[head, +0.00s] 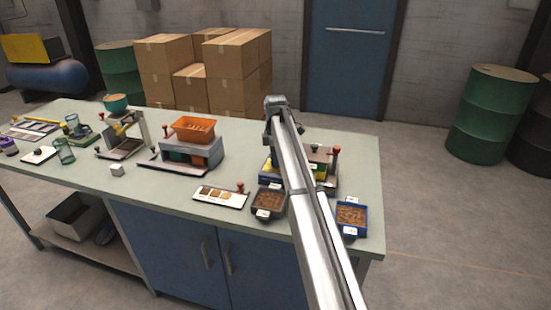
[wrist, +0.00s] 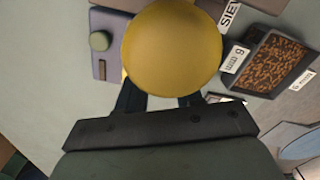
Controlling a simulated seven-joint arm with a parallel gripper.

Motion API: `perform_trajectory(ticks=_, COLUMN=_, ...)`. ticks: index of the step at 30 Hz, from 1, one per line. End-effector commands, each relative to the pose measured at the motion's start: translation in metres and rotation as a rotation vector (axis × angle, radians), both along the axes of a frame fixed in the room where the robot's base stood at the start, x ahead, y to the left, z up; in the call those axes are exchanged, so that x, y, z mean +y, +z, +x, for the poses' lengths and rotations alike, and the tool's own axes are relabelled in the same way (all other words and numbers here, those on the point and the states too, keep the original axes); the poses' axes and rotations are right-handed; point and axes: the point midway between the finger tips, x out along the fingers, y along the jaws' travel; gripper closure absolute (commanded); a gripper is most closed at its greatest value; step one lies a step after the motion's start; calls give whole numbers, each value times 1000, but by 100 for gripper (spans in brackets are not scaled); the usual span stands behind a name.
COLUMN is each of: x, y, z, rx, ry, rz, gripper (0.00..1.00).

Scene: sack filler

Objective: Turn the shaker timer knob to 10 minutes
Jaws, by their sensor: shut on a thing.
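My gripper (wrist: 161,98) is shut on a yellow round thing (wrist: 172,48), which fills the upper middle of the wrist view. The yellow thing hides the fingertips, and I cannot tell if it is the timer knob. A grey panel (wrist: 108,68) with a green round button (wrist: 100,41) lies to its left. In the head view, my arm hides much of a machine (head: 327,180) at the table's right, including any timer dial. A red ball-topped lever (head: 336,151) stands on its right.
A dark tray of brown pieces (head: 268,202) and a blue tray (head: 352,233) stand near the table's front edge. A white card with swatches (head: 220,197) and an orange bin (head: 193,128) lie further left. The right rear of the table (head: 360,155) is clear.

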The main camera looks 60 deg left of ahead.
Motion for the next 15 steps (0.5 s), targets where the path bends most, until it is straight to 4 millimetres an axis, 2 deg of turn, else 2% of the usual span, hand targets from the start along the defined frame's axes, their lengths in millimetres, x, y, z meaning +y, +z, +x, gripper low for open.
perform_trajectory(ticks=6, x=0, y=0, z=0, rx=0, ry=-142, rz=0, gripper=95)
perform_trajectory(ticks=15, x=0, y=0, z=0, rx=0, ry=-174, rz=0, gripper=95)
